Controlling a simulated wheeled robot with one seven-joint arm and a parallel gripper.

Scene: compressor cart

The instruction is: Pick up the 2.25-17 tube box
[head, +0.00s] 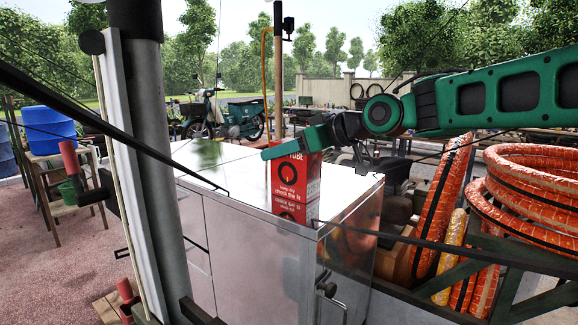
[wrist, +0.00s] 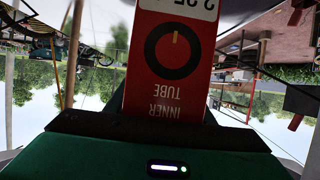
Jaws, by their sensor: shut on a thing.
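The tube box (head: 294,181) is a red upright carton with a black ring on its face. It is at the right part of the metal cabinet top in the head view. Its reflection shows in the shiny top below it; I cannot tell whether its base touches. In the wrist view the box (wrist: 172,62) appears upside down, with "INNER TUBE" and part of "2.25" on a white band. My gripper (head: 285,150) reaches in from the right and is shut on the upper part of the box. The far finger is hidden.
The metal cabinet (head: 225,170) has a mostly bare top. A grey post (head: 150,170) stands at the left front. A blue tub (head: 47,128) sits on a stand at the left, and a green moped (head: 232,115) is behind.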

